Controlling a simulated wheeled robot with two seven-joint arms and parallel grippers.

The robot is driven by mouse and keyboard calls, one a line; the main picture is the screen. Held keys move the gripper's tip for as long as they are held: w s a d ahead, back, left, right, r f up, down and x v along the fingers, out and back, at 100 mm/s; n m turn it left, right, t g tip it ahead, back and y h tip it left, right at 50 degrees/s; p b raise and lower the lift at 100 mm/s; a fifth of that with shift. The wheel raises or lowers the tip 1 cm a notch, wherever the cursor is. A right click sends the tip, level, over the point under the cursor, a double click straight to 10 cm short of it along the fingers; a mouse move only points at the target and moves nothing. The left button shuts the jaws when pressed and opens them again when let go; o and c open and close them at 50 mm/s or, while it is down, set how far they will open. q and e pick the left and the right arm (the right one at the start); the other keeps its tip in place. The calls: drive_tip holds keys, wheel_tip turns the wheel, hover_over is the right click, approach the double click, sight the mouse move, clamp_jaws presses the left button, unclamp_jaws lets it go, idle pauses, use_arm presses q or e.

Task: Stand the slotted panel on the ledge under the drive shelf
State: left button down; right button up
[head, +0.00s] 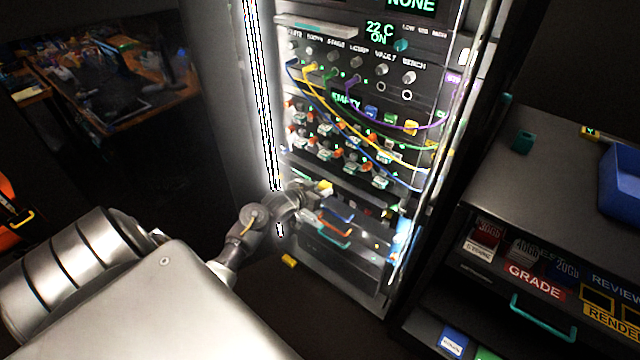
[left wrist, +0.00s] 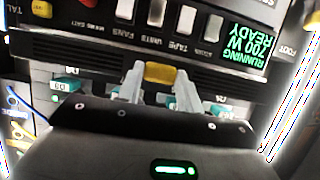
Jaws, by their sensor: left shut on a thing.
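My left gripper (head: 318,196) reaches the lower front of the lit rack. In the left wrist view my left gripper (left wrist: 160,88) has its two pale fingers shut on a yellow grip (left wrist: 160,74). The grip sits against a dark slotted panel (left wrist: 98,53) that spans the view; it appears to belong to it. In the head view the arm and glare hide most of the panel. The drive shelf (head: 340,154) holds rows of drives with teal and orange fronts, just above the gripper. The ledge cannot be made out clearly. My right gripper is out of view.
Patch cables (head: 350,112) hang across the rack above the drives. A switch row with a green display (left wrist: 245,45) lies close to the panel. A yellow block (head: 289,260) lies low beside the rack. A dark cabinet (head: 570,165) stands at the right.

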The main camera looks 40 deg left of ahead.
sight(328, 180)
use_arm(q)
drive_tip(key=shift+w+a+b, duration=0.1)
drive_tip(key=shift+w+b, duration=1.3)
drive_tip(key=shift+w, duration=2.2)
drive_tip(key=c, duration=0.9)
unclamp_jaws()
drive_tip(key=shift+s, duration=0.1)
drive_tip(key=shift+o, duration=0.2)
drive_tip(key=v, duration=1)
drive_tip(key=shift+s+r, duration=0.25)
drive_tip(key=shift+s, duration=0.1)
